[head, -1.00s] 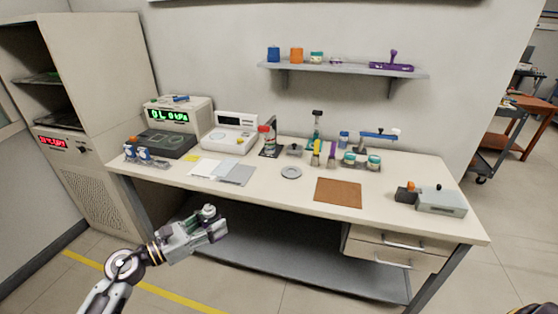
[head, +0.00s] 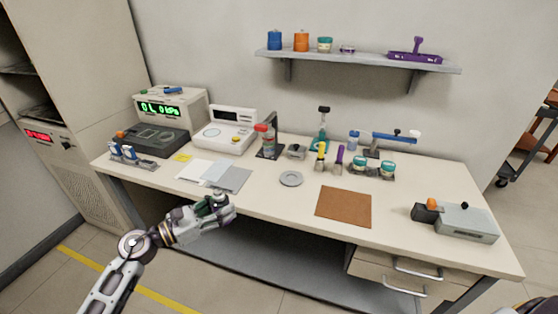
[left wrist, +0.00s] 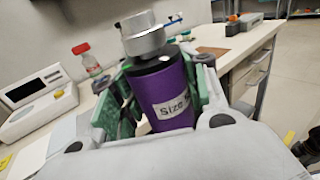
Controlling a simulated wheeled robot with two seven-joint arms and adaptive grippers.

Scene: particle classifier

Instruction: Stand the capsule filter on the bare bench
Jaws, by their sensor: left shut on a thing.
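My left gripper (head: 226,207) is in front of the bench's front edge, near the grey mat. In the left wrist view its green-lined fingers (left wrist: 158,88) are shut on the capsule filter (left wrist: 172,95). That is a purple cylinder with a silver cap and a white label reading "Size", the rest cut off. It leans slightly in that view. In the head view mainly its grey top (head: 218,196) shows; the fingers hide most of its body. The cream bench (head: 270,205) has bare top between the grey mat and the brown mat.
White and grey mats (head: 235,180) lie on the left front, a grey disc (head: 291,179) mid-bench, a brown mat (head: 343,207) to the right. Instruments and a red-capped bottle (head: 267,142) stand behind. A grey box (head: 466,222) sits at the right end. A shelf (head: 350,60) hangs above.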

